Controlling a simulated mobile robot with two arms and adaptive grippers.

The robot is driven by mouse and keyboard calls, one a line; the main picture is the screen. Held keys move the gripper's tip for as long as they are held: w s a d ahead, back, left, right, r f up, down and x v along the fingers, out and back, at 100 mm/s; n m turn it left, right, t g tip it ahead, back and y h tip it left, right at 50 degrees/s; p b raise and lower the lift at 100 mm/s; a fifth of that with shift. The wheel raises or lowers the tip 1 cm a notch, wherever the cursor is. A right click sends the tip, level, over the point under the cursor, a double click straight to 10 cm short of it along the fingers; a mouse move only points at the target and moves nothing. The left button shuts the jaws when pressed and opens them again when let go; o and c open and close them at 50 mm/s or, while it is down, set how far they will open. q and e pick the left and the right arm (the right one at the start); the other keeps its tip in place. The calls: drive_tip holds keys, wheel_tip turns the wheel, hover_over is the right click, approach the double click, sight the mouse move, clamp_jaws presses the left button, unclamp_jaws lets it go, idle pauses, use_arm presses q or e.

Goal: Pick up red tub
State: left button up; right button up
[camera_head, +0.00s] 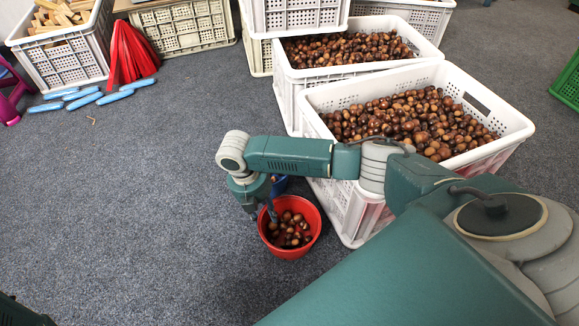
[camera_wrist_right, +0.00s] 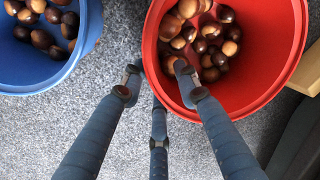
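The red tub (camera_head: 274,247) stands upright on the grey carpet with chestnuts in it, in front of the white crates. It also fills the upper right of the right wrist view (camera_wrist_right: 240,107). My right gripper (camera_head: 268,212) is at the tub's left edge. In the right wrist view its fingers (camera_wrist_right: 160,88) are spread: the right one reaches over the tub's inside, the left and middle ones are outside the rim. Nothing is held between them; whether they touch the wall I cannot tell. Only a dark piece of my left arm shows at the bottom left corner.
A blue tub (camera_wrist_right: 92,42) with chestnuts stands left of the red tub; in the head view my arm mostly hides it (camera_head: 279,186). White crates (camera_head: 345,205) of chestnuts stand behind. The left carpet is clear.

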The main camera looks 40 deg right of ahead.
drive_tip(key=shift+f, duration=0.55)
drive_tip(key=shift+r, duration=0.1)
drive_tip(key=shift+c, duration=0.5)
clamp_jaws()
drive_tip(key=shift+r, duration=0.15)
